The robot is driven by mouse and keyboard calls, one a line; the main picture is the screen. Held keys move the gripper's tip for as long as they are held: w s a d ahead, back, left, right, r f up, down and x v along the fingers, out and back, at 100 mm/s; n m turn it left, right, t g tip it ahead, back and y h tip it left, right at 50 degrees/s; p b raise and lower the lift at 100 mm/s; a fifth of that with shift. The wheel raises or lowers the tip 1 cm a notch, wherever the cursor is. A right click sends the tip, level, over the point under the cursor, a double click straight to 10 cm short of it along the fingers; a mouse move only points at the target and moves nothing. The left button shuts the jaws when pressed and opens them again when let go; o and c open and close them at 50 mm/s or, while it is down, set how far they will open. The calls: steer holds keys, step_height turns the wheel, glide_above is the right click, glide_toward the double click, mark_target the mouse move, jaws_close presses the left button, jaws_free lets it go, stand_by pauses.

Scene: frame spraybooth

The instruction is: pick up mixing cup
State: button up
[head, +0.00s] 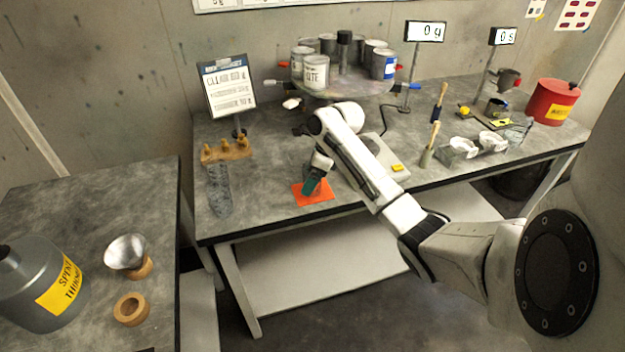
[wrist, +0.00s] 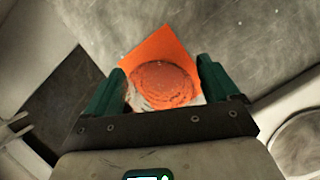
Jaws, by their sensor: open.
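My gripper (head: 312,184) is low over an orange square mat (head: 325,194) near the front edge of the far bench. In the wrist view my gripper (wrist: 161,72) is open, with one green finger on each side of a round, orange-toned, see-through-looking shape (wrist: 164,84). This shape sits on the orange mat (wrist: 160,44) and looks like the mixing cup seen from above. Its lower edge is partly hidden by the gripper body. I cannot tell whether the fingers touch it. In the head view the gripper hides the cup.
A sign stand (head: 228,90) and a wooden holder (head: 226,151) stand left of the mat. A round rack of cans (head: 346,84) is behind. A pale flat device (head: 384,158) lies right of the mat. A grey thinner can (head: 32,290) and a metal funnel (head: 126,252) stand on the left bench.

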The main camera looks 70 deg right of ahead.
steer(key=shift+w+f, duration=0.15)
steer(key=shift+f, duration=0.2)
steer(key=c, duration=1)
steer(key=shift+r, duration=0.1)
